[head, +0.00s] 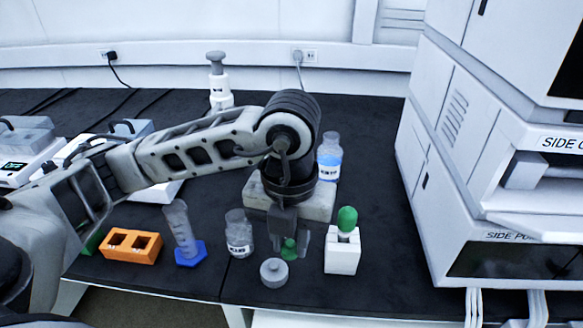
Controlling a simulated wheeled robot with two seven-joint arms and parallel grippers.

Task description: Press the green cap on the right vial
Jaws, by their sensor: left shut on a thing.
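To the right, a rounded green cap (347,217) stands upright on top of a narrow vial in a white holder (342,258). The holder hides most of that vial. My left gripper is apart from this right cap, to its left. My right gripper is not in view.
A grey round lid-like piece (274,272) lies just in front of the gripper. A labelled glass jar (239,236), a blue-footed cylinder (188,250) and an orange rack (131,246) stand left. A blue-liquid bottle (329,160) stands behind. Bare dark bench lies right of the holder.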

